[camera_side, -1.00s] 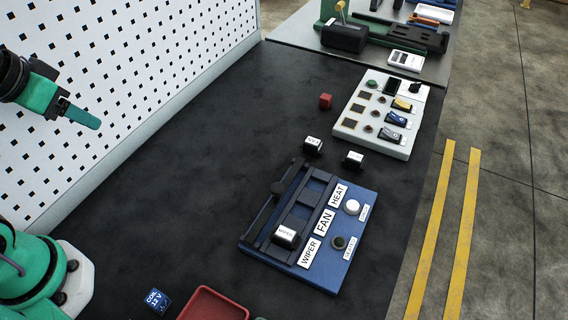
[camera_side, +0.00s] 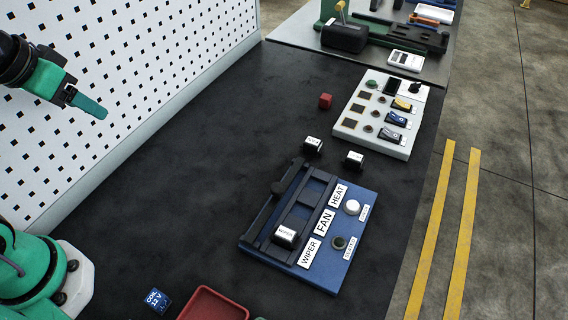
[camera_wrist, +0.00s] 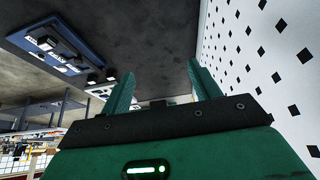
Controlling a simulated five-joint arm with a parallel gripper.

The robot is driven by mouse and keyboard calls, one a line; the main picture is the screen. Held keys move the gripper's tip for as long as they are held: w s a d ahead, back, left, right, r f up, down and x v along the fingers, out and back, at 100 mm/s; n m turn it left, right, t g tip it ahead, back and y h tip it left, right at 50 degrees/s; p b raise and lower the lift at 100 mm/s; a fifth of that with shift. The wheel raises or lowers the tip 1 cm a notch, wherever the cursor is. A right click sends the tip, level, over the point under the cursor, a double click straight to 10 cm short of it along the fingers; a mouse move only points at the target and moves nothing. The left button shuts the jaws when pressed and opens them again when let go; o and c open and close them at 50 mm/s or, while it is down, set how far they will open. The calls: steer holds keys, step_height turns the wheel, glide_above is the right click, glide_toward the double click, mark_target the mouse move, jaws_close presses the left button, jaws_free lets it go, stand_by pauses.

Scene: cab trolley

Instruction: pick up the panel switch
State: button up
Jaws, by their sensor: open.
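Two loose panel switches, black blocks with white labelled tops, stand on the dark mat: one (camera_side: 313,145) and another (camera_side: 354,160) to its right. A third switch (camera_side: 286,236) sits in the blue panel (camera_side: 318,279), in the slot row by the WIPER label. The panel also shows in the wrist view (camera_wrist: 45,35). My gripper (camera_side: 95,107) is in the air at the far left, by the pegboard, well away from the switches. In the wrist view its two green fingers (camera_wrist: 163,85) are apart with nothing between them.
A red tray (camera_side: 213,304) and a blue tag (camera_side: 157,300) are at the front. The white pegboard (camera_side: 130,80) walls the left side. The mat's left middle is clear.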

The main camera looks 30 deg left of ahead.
steer(key=w+d+r+g, duration=0.1)
steer(key=w+d+r, duration=0.1)
steer(key=w, duration=0.4)
steer(key=w+d+r, duration=0.2)
steer(key=w+d, duration=0.1)
steer(key=w, duration=0.2)
steer(key=g, duration=0.4)
glide_above(312, 143)
step_height(312, 143, down, 20)
steer(key=shift+a+r, duration=0.1)
steer(key=shift+a, duration=0.05)
steer(key=shift+d+f, duration=0.25)
steer(key=shift+f, duration=0.05)
steer(key=shift+f, duration=0.1)
steer(key=shift+f, duration=1.2)
steer(key=shift+f, duration=0.1)
